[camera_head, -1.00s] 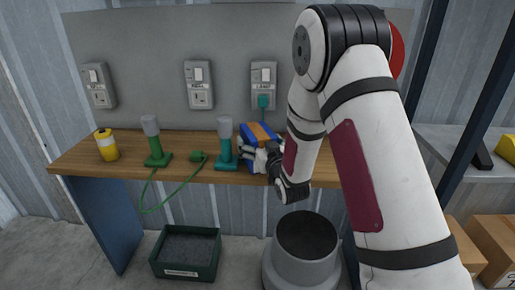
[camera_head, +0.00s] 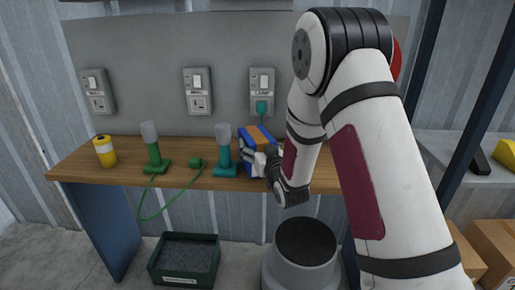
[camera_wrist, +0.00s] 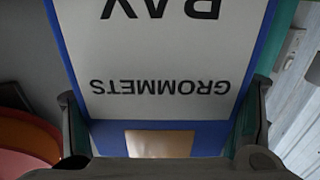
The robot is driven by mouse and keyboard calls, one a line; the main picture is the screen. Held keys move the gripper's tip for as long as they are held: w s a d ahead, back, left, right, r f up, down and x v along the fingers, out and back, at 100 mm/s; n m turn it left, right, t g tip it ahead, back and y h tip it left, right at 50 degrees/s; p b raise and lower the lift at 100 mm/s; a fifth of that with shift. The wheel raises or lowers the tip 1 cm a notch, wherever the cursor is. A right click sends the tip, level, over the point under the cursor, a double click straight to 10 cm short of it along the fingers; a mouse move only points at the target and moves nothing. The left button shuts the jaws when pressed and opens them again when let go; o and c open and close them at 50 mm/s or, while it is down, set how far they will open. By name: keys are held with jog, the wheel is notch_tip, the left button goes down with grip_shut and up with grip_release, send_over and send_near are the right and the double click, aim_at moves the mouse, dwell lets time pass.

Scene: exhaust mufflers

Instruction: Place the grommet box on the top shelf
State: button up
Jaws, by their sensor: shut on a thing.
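The grommet box (camera_head: 262,136) is blue with an orange-brown strip on top. It is at the wooden bench, right of the teal lamp-like stand. My gripper (camera_head: 259,162) is shut on it from the front right. In the wrist view the box (camera_wrist: 160,50) fills the middle between my two fingers (camera_wrist: 160,118), its white label reading GROMMETS upside down. I cannot tell whether its base touches the bench. A grey shelf board (camera_head: 450,150) shows at the right edge; whether it is the top shelf, I cannot tell.
The wooden bench (camera_head: 110,178) also holds a yellow can (camera_head: 105,151), a green stand (camera_head: 152,150) with a cable and the teal stand (camera_head: 225,152), close beside the box. A yellow item (camera_head: 506,153) sits on the grey shelf, with cartons (camera_head: 492,247) below. A dark post (camera_head: 478,125) stands before it.

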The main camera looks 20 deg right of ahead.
notch_tip(320, 180, up, 3)
jog(key=shift+f+p, duration=0.15)
jog(key=shift+p, duration=0.15)
jog(key=s+r+p, duration=0.1)
jog(key=s+p, duration=0.2)
jog(key=s, duration=1)
jog(key=shift+s+d+r+p, duration=0.25)
jog(key=shift+d+r+p, duration=0.05)
jog(key=shift+p, duration=0.1)
jog(key=s+p, duration=0.2)
jog(key=p, duration=0.3)
jog(key=shift+s, duration=0.15)
